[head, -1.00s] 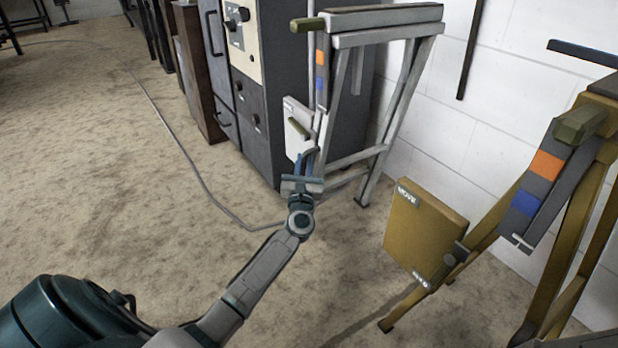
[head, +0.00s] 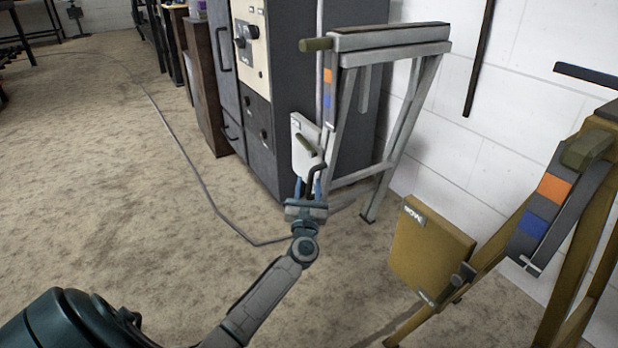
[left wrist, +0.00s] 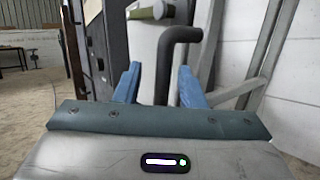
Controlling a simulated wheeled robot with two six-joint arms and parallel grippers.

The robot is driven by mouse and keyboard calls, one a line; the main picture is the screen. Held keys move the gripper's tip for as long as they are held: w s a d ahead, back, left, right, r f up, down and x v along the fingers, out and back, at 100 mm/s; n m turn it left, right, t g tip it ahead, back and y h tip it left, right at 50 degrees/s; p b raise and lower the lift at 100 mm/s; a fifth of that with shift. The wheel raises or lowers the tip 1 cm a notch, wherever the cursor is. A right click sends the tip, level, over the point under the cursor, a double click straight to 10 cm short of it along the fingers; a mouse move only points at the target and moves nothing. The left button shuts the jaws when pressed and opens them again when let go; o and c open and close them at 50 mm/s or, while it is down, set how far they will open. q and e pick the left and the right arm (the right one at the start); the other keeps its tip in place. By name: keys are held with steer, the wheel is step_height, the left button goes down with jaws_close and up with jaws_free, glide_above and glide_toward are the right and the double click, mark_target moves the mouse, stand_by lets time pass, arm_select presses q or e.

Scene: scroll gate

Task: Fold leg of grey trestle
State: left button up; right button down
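The grey trestle (head: 390,48) stands upright against the wall, with a strip of orange and blue patches on its near leg and a light panel (head: 304,148) with an olive handle (head: 306,144) beside that leg. My left gripper (head: 308,188) is at the panel's lower edge. In the left wrist view its blue fingers (left wrist: 157,85) are apart, with a dark bent bar (left wrist: 172,62) showing between and beyond them; whether they touch it I cannot tell. The olive knob (head: 316,44) sticks out at the trestle's top left. My right gripper is not in view.
A second, ochre trestle (head: 562,270) with a hanging panel (head: 430,248) stands at the right. A dark grey cabinet (head: 262,110) stands behind the grey trestle. A cable (head: 190,175) lies on the floor. The floor at left is open.

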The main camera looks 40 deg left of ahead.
arm_select(q)
steer(key=p+v, duration=0.1)
steer(key=v, duration=0.7)
steer(key=shift+a, duration=0.1)
